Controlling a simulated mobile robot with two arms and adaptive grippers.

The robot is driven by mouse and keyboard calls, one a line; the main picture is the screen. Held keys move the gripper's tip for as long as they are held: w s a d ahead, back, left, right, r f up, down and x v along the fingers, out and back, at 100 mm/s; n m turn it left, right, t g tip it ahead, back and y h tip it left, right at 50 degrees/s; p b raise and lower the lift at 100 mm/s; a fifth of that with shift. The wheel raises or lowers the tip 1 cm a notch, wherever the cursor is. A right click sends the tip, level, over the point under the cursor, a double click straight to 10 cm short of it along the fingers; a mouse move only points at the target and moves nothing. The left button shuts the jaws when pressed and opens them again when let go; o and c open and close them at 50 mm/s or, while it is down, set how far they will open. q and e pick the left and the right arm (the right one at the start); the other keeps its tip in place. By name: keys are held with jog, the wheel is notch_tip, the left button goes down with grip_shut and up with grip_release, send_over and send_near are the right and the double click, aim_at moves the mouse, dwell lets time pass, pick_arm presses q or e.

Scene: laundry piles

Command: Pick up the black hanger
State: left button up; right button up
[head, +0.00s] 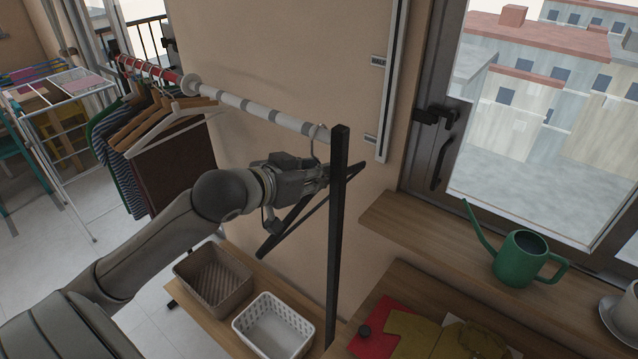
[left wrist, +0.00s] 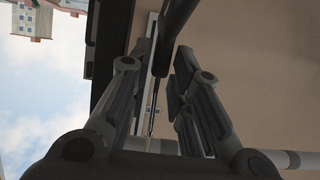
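The black hanger (head: 297,224) hangs by its hook from the striped rail, close to the black upright post. My left gripper (head: 322,176) is at the top of the hanger, just below its hook, and partly hides it. In the left wrist view the hanger (left wrist: 170,28) shows as a dark bar with a thin hook between the fingers of my left gripper (left wrist: 158,78). The fingers stand apart with gaps on both sides, so the gripper looks open. My right gripper is in neither view.
The striped rail (head: 255,108) carries hung clothes (head: 180,165) and other hangers at the left. The black post (head: 338,240) stands just right of my gripper. Below are a brown basket (head: 213,276) and a white basket (head: 274,326). A green watering can (head: 520,258) stands on a shelf.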

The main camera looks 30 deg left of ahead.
pick_arm(q)
jog(key=shift+x, duration=1.3)
jog(key=shift+s, duration=0.1)
jog(key=shift+c, duration=0.3)
grip_shut()
jog(key=shift+r+p, duration=0.2)
jog(key=shift+p, duration=0.1)
